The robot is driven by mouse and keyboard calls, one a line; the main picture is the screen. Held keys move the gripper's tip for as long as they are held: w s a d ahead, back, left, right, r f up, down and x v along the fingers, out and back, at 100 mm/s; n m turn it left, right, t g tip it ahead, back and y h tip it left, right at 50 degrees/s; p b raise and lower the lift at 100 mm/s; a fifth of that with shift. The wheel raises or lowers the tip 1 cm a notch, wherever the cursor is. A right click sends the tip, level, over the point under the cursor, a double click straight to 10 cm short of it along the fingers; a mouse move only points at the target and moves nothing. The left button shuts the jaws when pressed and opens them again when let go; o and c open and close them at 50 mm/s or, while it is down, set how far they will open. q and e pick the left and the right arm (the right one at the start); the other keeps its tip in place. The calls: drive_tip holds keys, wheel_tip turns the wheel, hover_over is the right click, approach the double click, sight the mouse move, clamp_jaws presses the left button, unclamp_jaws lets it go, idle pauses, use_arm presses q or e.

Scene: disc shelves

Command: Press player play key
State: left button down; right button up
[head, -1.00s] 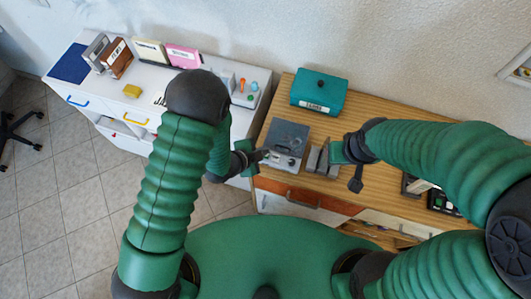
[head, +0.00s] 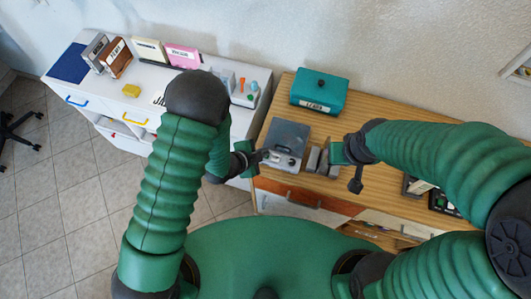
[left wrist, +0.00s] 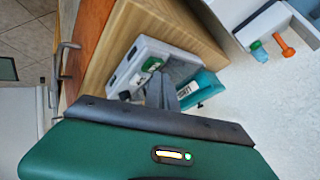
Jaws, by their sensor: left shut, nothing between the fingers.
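The grey player (head: 288,137) lies on the wooden cabinet top, its control panel along the front edge. It also shows in the left wrist view (left wrist: 128,76), where a green key (left wrist: 152,64) is visible on its panel. My left gripper (head: 264,155) is shut and empty at the player's front left corner. In the left wrist view its dark fingers (left wrist: 161,92) point toward the player, close to the green key. I cannot tell whether they touch it. My right gripper (head: 323,158) is right of the player; its jaw opening is unclear.
A teal box (head: 318,93) stands behind the player. On the right of the wooden top are dark trays (head: 443,202).

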use_arm(q)
drive_tip(key=shift+f+b, duration=0.35)
drive_tip(key=shift+f, duration=0.1)
idle(0.5)
drive_tip(key=shift+r+p, duration=0.65)
drive_tip(key=shift+r, duration=0.2)
wheel_tip(320, 180, up, 5)
drive_tip(key=p, duration=0.4)
drive_tip(key=shift+r, duration=0.1)
drive_tip(key=shift+a, duration=0.1)
